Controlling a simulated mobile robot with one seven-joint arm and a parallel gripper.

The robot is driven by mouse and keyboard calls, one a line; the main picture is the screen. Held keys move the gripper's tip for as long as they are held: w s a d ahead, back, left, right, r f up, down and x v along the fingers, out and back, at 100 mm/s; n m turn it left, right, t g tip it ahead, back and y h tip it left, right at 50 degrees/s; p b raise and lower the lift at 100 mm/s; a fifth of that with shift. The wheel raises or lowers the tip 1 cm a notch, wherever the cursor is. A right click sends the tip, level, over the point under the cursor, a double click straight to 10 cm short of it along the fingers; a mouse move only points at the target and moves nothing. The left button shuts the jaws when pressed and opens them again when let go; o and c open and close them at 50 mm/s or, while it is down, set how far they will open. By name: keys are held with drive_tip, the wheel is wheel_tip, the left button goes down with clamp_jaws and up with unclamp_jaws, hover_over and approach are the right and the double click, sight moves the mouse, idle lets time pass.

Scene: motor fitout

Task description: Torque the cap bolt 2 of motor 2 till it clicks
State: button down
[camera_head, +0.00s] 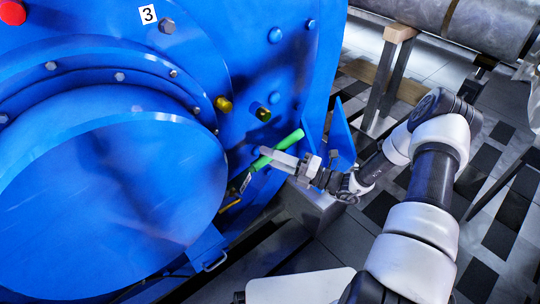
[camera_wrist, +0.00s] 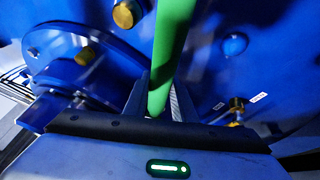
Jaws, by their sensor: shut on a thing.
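My gripper (camera_head: 272,155) is at the right side of the large blue motor (camera_head: 270,75), shut on the green handle of a tool (camera_head: 292,138). The tool looks like a wrench. The handle slants down to the left, and a thin dark end (camera_head: 246,182) reaches close to the motor face. I cannot tell whether that end touches a bolt. In the wrist view the green handle (camera_wrist: 172,45) rises between the jaws (camera_wrist: 160,100). No bolt is marked as cap bolt 2 legibly here; a label "3" (camera_head: 148,14) is on the housing.
A red bolt head (camera_head: 12,12) and yellow ones (camera_head: 223,104) stick out of the motor. A blue bracket (camera_head: 341,135) stands close to my gripper. A wooden-topped stand (camera_head: 398,33) and grey cylinder (camera_head: 490,22) are behind at the right. Tiled floor lies below.

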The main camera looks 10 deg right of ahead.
drive_tip(key=shift+s+a+r+n+g+p, duration=0.15)
drive_tip(key=shift+r+n+p, duration=0.25)
drive_tip(key=shift+r+p, duration=0.3)
drive_tip(key=shift+w+a+r+n+g+p, duration=0.15)
drive_tip(key=shift+r+n+p, duration=0.25)
drive_tip(key=shift+r+p, duration=0.25)
drive_tip(key=shift+s, duration=0.15)
drive_tip(key=shift+r+h+p, duration=0.4)
drive_tip(key=shift+r+p, duration=0.2)
drive_tip(key=shift+p, duration=0.2)
drive_tip(key=shift+s+a+r+n+p, duration=0.25)
drive_tip(key=shift+r+n+p, duration=0.3)
drive_tip(key=shift+n+p, duration=0.2)
drive_tip(key=shift+f, duration=0.1)
